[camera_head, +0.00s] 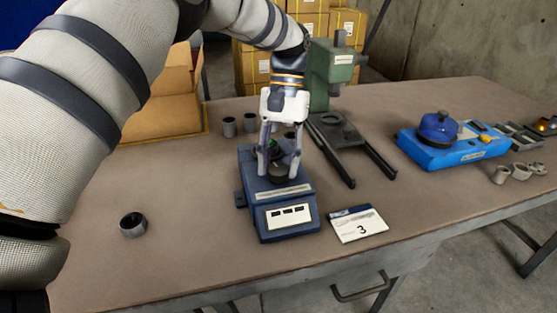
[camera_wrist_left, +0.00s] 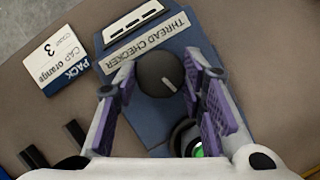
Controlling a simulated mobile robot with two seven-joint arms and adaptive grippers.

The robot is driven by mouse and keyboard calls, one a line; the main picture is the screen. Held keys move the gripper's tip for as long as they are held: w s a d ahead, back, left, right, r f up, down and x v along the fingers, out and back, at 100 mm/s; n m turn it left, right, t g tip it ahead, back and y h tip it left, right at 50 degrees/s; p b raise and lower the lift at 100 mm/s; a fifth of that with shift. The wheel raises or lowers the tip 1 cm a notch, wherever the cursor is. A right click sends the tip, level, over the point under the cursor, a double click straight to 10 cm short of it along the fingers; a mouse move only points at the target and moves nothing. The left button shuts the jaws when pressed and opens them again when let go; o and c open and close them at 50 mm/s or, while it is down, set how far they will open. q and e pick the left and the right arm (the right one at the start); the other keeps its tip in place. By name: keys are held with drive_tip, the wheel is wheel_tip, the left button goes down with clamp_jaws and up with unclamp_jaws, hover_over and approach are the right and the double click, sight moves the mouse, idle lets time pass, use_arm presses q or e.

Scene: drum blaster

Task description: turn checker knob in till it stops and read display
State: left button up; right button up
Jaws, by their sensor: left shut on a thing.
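The blue thread checker (camera_head: 289,222) stands on the table, with a pale display panel (camera_head: 288,215) on its sloped front. The display also shows in the left wrist view (camera_wrist_left: 133,20), but I cannot read any figures on it. The dark checker knob (camera_wrist_left: 160,74) has a pale pointer line and sits between the fingers of my left gripper (camera_wrist_left: 160,95). In the head view the left gripper (camera_head: 279,172) reaches down from above and is shut on the knob. A green-lit round part (camera_wrist_left: 190,140) of the checker lies behind the knob. My right gripper is not in view.
A card marked 3 (camera_head: 357,224) lies right of the checker. A green press (camera_head: 331,75) stands behind it. A blue device (camera_head: 450,145) is at the right. A grey ring (camera_head: 133,225) lies at the left on clear table. Cardboard boxes (camera_head: 165,115) are at the back.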

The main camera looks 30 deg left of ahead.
use_arm(q)
drive_tip(key=shift+m+y, duration=0.4)
drive_tip(key=shift+m, duration=0.6)
drive_tip(key=o, duration=1.1)
drive_tip(key=shift+o, duration=0.2)
drive_tip(key=v, duration=0.7)
drive_tip(key=shift+r, duration=0.2)
drive_tip(key=shift+w+d, duration=0.1)
drive_tip(key=shift+w, duration=0.05)
